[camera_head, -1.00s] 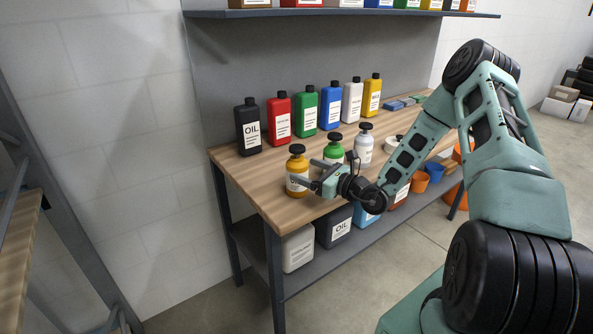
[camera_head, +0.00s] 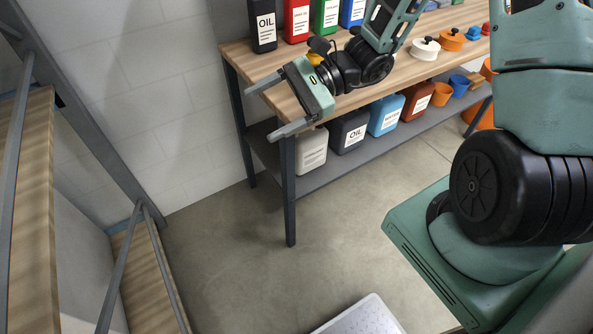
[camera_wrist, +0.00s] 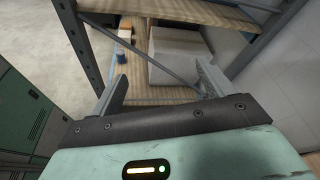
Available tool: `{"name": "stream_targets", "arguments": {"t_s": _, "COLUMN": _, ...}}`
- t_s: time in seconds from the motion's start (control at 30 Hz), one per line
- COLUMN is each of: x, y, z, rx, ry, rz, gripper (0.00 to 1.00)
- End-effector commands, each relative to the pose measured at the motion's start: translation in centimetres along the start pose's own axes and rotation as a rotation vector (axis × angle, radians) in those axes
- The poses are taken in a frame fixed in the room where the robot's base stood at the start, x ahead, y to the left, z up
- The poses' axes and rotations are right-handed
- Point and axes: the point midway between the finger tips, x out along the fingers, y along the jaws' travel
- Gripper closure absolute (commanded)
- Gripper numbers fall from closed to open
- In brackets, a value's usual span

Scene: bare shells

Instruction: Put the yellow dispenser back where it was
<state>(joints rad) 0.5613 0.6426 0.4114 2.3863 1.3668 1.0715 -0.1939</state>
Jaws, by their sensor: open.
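The yellow dispenser (camera_head: 315,58) with a black top is mostly hidden behind my wrist in the head view. Only a bit of yellow and its dark head show, at the workbench (camera_head: 285,98). My gripper (camera_head: 271,107) is open and empty, at the bench's left end in the picture. Its fingers point left, past the bench edge, apart from the dispenser. In the wrist view my two open fingers (camera_wrist: 158,88) have nothing between them and face a shelf rack (camera_wrist: 145,90). The dispenser is not seen there.
Black, red, green and blue bottles line the bench's back. Jugs, including a white one (camera_head: 311,150), stand on its lower shelf. A wooden-shelved rack (camera_head: 30,180) is at left, with a grey box (camera_wrist: 180,55). Bare floor (camera_head: 220,250) lies between. A pale perforated object (camera_head: 360,318) is at the bottom.

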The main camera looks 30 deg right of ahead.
Motion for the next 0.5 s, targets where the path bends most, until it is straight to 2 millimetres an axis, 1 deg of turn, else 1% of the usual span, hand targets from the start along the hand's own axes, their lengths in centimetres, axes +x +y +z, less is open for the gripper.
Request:
{"name": "stream_targets", "arguments": {"t_s": 0.03, "x": 1.9, "y": 2.5, "z": 2.2, "rx": -0.107, "ry": 0.017, "rz": 0.165, "gripper": 0.2}}
{"name": "stream_targets", "arguments": {"t_s": 0.07, "x": 2.7, "y": 4.0, "z": 3.1, "rx": -0.169, "ry": 0.029, "rz": 0.26, "gripper": 0.2}}
{"name": "stream_targets", "arguments": {"t_s": 0.1, "x": 3.4, "y": 6.1, "z": 4.2, "rx": -0.258, "ry": 0.046, "rz": 0.383, "gripper": 0.2}}
{"name": "stream_targets", "arguments": {"t_s": 0.17, "x": 4.0, "y": 8.9, "z": 5.5, "rx": -0.397, "ry": 0.072, "rz": 0.559, "gripper": 0.2}}
{"name": "stream_targets", "arguments": {"t_s": 0.2, "x": 4.1, "y": 10.6, "z": 6.3, "rx": -0.496, "ry": 0.092, "rz": 0.67, "gripper": 0.2}}
{"name": "stream_targets", "arguments": {"t_s": 0.27, "x": 4.0, "y": 12.8, "z": 7.1, "rx": -0.653, "ry": 0.12, "rz": 0.827, "gripper": 0.2}}
{"name": "stream_targets", "arguments": {"t_s": 0.3, "x": 3.7, "y": 13.9, "z": 7.6, "rx": -0.764, "ry": 0.14, "rz": 0.924, "gripper": 0.2}}
{"name": "stream_targets", "arguments": {"t_s": 0.37, "x": 3.3, "y": 15.1, "z": 8.2, "rx": -0.934, "ry": 0.169, "rz": 1.054, "gripper": 0.2}}
{"name": "stream_targets", "arguments": {"t_s": 0.4, "x": 3.0, "y": 15.7, "z": 8.5, "rx": -1.046, "ry": 0.186, "rz": 1.128, "gripper": 0.2}}
{"name": "stream_targets", "arguments": {"t_s": 0.5, "x": 2.5, "y": 16.2, "z": 9.4, "rx": -1.305, "ry": 0.223, "rz": 1.268, "gripper": 0.2}}
